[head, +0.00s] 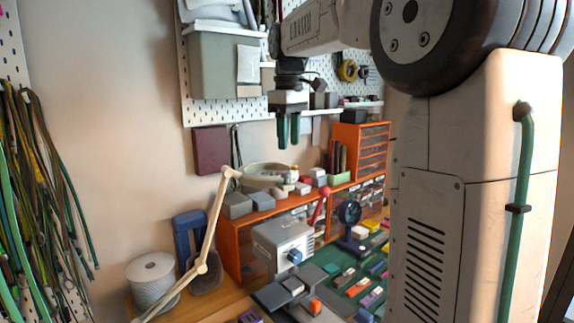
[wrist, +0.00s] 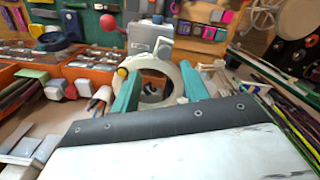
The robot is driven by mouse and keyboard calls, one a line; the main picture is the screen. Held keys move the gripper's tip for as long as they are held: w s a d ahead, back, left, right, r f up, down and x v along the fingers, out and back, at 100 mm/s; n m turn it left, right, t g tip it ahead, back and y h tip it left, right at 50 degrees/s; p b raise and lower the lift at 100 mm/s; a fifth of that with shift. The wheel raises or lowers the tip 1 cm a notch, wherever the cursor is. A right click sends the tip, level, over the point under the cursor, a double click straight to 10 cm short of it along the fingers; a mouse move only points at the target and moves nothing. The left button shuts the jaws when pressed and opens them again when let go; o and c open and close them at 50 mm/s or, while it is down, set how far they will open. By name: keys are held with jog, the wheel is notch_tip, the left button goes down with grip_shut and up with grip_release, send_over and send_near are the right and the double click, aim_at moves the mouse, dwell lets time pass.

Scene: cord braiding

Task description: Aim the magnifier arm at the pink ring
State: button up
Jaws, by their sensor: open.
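The magnifier arm (head: 214,212) is a cream jointed lamp arm rising from the desk's left side to a thick round head (head: 262,170) above the orange shelf. My gripper (head: 289,144) is open, its green fingers pointing down above and slightly right of the magnifier head. In the wrist view the cream head (wrist: 178,92) shows between and beyond the two teal fingers of my gripper (wrist: 158,86). I cannot tell whether they touch it; nothing appears gripped. I cannot make out a pink ring; small pink pieces (wrist: 219,15) show at the wrist view's top.
Orange drawer units (head: 362,144) and grey blocks (head: 237,205) stand around the head. A grey machine (head: 284,243) with a red-knobbed lever (head: 321,193) is below. A white spool (head: 152,277) stands at left, and cords (head: 38,190) hang beside it.

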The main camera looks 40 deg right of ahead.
aim_at(286, 172)
jog(key=f, duration=0.5)
jog(key=a+f, duration=0.1)
jog(key=f, duration=0.1)
jog(key=shift+f, duration=0.25)
jog(key=shift+d, duration=0.1)
grip_shut()
